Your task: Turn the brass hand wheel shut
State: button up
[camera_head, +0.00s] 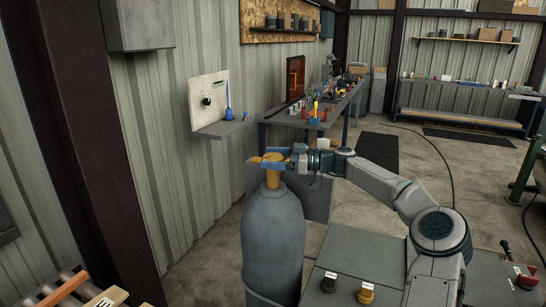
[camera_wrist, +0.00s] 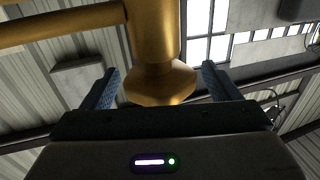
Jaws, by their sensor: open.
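The brass hand wheel (camera_head: 268,159) sits on top of a tall grey gas cylinder (camera_head: 272,230), on a brass valve neck (camera_head: 272,179). My gripper (camera_head: 275,158) reaches in from the right at the height of the wheel. In the wrist view my gripper (camera_wrist: 160,85) is open, with a blue-padded finger on each side of a brass knob-like end (camera_wrist: 160,82). Gaps show between that brass part and both fingers. A brass bar (camera_wrist: 65,22) runs off to the upper left there. The finger tips are small in the head view.
A wall shelf with a panel (camera_head: 212,105) and a blue bottle (camera_head: 229,105) is behind the cylinder. A cluttered workbench (camera_head: 320,110) stands farther back. A dark steel post (camera_head: 75,120) rises at left. Open concrete floor (camera_head: 400,150) lies to the right.

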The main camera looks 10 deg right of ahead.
jog(key=c, duration=1)
